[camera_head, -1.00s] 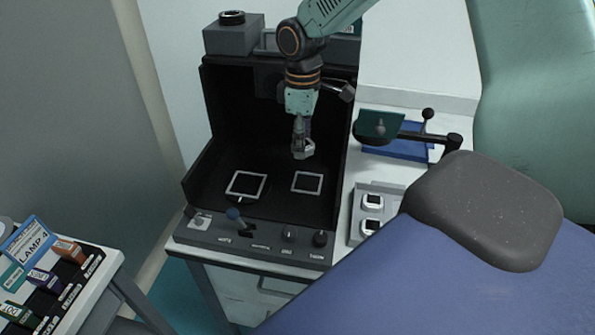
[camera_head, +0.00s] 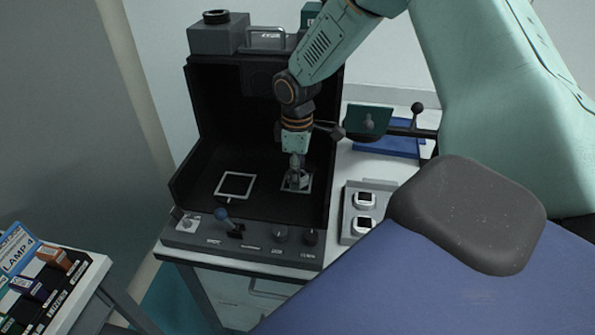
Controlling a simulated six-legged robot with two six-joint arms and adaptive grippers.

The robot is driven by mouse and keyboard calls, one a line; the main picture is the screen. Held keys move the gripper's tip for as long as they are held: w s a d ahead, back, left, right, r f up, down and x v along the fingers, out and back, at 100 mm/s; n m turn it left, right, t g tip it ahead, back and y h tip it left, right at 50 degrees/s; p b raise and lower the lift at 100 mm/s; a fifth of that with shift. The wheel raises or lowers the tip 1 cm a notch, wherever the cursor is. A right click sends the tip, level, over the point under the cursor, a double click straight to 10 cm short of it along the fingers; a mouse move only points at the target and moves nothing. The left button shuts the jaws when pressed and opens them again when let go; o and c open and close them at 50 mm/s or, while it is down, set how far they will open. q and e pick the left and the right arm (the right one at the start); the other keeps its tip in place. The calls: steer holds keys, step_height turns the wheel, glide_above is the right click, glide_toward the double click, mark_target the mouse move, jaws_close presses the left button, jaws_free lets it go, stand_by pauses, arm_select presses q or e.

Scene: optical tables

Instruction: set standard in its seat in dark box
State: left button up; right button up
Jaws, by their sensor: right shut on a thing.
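The left seat (camera_head: 236,186) is bare. My right gripper (camera_head: 297,180) is inside the box, pointing down at the right seat (camera_head: 308,187). It is shut on the standard (camera_head: 301,183), a small pale block that is mostly hidden by the fingers. The standard is at or just above the right seat; I cannot tell whether it touches. My left gripper is not in view.
A grey tray (camera_head: 350,217) with two white-framed pieces stands to the right. A green plate (camera_head: 368,122) on a black arm is behind it. A rack of labelled lamp boxes (camera_head: 45,285) is at lower left.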

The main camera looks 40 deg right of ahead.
steer(key=shift+w+a+f, duration=0.1)
steer(key=shift+w+a, duration=0.05)
steer(key=shift+w, duration=0.05)
steer(key=shift+s+f, duration=0.2)
steer(key=shift+s, duration=0.15)
steer(key=shift+s+a+f, duration=0.1)
steer(key=shift+s+f, duration=0.05)
steer(key=shift+f, duration=0.1)
steer(key=o, duration=1.2)
steer(key=shift+w+f, duration=0.25)
steer(key=shift+w, duration=0.05)
steer(key=shift+c, duration=0.2)
steer(key=shift+s+r, duration=0.1)
steer(key=shift+r, duration=0.15)
steer(key=shift+d, duration=0.2)
